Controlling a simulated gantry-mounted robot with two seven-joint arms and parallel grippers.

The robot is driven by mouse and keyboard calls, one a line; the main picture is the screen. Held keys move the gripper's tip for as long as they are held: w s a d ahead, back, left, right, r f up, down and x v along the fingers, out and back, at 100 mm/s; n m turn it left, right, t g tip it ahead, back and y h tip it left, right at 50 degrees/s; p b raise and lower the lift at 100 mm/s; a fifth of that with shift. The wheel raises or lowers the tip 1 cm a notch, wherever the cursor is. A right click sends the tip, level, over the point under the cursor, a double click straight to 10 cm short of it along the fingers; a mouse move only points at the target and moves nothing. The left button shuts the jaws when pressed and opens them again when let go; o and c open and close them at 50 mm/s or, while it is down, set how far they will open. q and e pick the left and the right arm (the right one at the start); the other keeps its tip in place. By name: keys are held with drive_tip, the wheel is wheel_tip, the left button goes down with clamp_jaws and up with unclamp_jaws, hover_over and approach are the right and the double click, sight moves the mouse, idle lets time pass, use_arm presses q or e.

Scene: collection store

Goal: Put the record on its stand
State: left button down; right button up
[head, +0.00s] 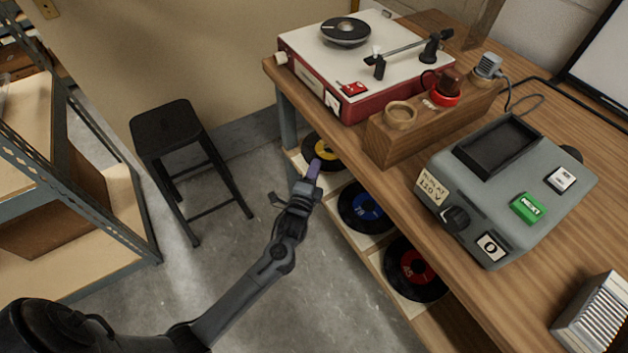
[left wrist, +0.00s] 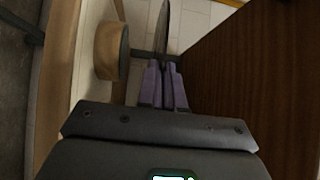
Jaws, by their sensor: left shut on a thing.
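My left gripper (head: 314,167) reaches under the wooden table's left edge. In the left wrist view its purple fingers (left wrist: 166,72) are shut on the rim of a thin dark disc (left wrist: 164,25), seen edge-on. This appears to be the black record with a yellow label (head: 322,150) at the fingertips in the head view. A round wooden block with a dark face (left wrist: 107,50), possibly the stand, is left of the disc in the wrist view, with a visible gap between them. The disc and the block's face look roughly parallel. My right gripper is not in view.
Records with blue (head: 366,208) and red (head: 415,268) labels are on the lower level. The table (head: 395,195) above carries a turntable (head: 310,75), a wooden block with cups (head: 385,150) and a grey device (head: 500,190). A black stool (head: 165,128) stands left on the floor.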

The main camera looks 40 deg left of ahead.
use_arm(q)
drive_tip(key=shift+a+f, duration=0.2)
drive_tip(key=shift+f, duration=0.15)
wheel_tip(320, 180, down, 4)
drive_tip(key=b, duration=0.3)
drive_tip(key=shift+r, duration=0.25)
drive_tip(key=shift+f, duration=0.2)
drive_tip(key=c, duration=1.3)
unclamp_jaws()
